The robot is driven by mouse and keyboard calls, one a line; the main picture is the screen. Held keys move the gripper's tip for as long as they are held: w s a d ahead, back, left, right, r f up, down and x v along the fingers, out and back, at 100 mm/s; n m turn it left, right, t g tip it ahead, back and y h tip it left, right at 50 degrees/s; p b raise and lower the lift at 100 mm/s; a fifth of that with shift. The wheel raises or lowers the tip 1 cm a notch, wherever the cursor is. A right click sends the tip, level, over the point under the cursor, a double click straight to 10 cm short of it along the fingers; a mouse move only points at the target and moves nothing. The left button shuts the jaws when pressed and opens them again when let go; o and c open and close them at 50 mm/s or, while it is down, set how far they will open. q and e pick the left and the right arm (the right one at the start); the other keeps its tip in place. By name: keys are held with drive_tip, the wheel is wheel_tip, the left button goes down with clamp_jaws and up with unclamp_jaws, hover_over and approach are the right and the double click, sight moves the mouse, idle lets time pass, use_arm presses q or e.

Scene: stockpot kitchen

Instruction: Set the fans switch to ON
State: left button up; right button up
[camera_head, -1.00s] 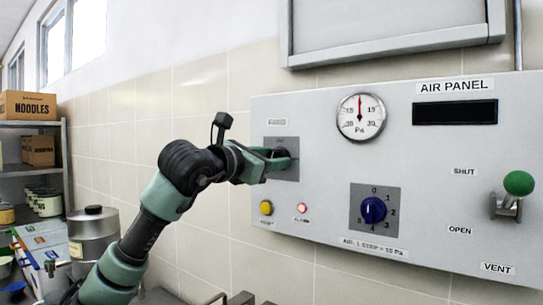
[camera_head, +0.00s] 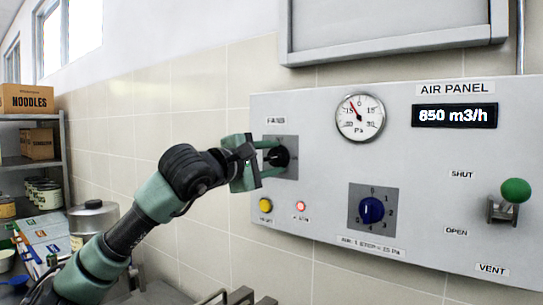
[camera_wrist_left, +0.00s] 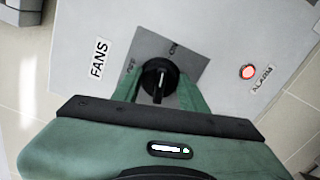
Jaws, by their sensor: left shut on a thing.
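The fans switch (camera_head: 279,157) is a round black knob on a dark grey plate (camera_head: 290,142) at the left of the air panel, under the FANS label (camera_head: 276,120). My left gripper (camera_head: 273,158) is shut on the knob, one green finger above and one below in the head view. In the left wrist view the knob (camera_wrist_left: 158,78) sits between the two fingers, its handle lined up roughly towards the ON mark (camera_wrist_left: 173,48); the OFF mark (camera_wrist_left: 130,64) is to its left. The display (camera_head: 455,115) reads 850 m3/h. My right gripper is not in view.
Below the switch are a yellow button (camera_head: 265,205) and a lit red alarm lamp (camera_head: 300,206). A blue dial (camera_head: 372,210), a pressure gauge (camera_head: 360,118) and a green-knobbed vent lever (camera_head: 515,191) are further right. A shelf with boxes (camera_head: 27,99) stands far left.

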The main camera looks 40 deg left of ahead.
use_arm(q)
drive_tip(key=shift+f+m, duration=0.1)
drive_tip(key=shift+m, duration=1.2)
drive_tip(key=shift+d+m, duration=0.1)
drive_tip(key=shift+m, duration=0.2)
drive_tip(key=o, duration=1.3)
drive_tip(key=shift+o, duration=0.2)
drive_tip(key=s+b, duration=0.4)
drive_tip(key=s, duration=0.3)
drive_tip(key=shift+s+d, duration=0.4)
drive_tip(key=shift+d, duration=0.05)
